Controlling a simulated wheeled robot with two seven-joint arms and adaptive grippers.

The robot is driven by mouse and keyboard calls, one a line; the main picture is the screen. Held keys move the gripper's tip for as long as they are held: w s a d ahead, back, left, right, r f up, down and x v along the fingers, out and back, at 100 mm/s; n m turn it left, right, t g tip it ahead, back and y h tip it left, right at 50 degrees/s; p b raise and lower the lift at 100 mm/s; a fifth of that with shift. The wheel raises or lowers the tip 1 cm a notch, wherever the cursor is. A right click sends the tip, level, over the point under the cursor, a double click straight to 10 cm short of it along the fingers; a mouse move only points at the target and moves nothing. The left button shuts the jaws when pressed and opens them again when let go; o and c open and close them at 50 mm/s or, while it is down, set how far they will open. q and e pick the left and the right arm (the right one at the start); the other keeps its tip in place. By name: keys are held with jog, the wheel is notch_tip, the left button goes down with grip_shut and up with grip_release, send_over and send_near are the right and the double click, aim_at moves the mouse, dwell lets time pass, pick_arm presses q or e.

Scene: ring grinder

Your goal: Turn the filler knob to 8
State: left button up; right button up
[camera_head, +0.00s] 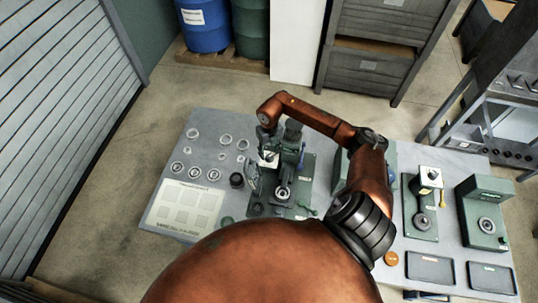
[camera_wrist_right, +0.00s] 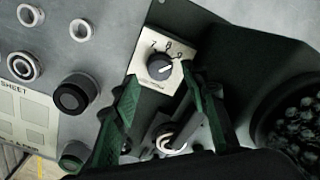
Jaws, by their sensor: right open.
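The filler knob (camera_wrist_right: 160,69) is a round dark knob on a pale dial plate marked 7, 8 and 9, in the right wrist view. Its white pointer line appears to point right and slightly up, toward the 9. In the head view the pale dial plate (camera_head: 268,158) shows small on the green machine (camera_head: 297,187). My right gripper (camera_wrist_right: 159,76) has green fingers spread apart, one on each side of the knob's plate, with nothing between them gripped. It also shows in the head view (camera_head: 277,145) above the machine. Whether a finger touches the plate cannot be told. My left gripper is not in view.
Several rings (camera_head: 225,139) and a sheet with square fields (camera_head: 185,207) lie left of the machine. A black round cup (camera_head: 236,180) stands close beside it. Other green machines (camera_head: 424,215) and dark trays (camera_head: 430,268) are on the right of the table.

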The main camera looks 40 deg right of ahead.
aim_at(269, 156)
jog(key=shift+f, duration=1.5)
jog(key=shift+c, duration=0.3)
jog(key=shift+a, duration=0.1)
grip_shut()
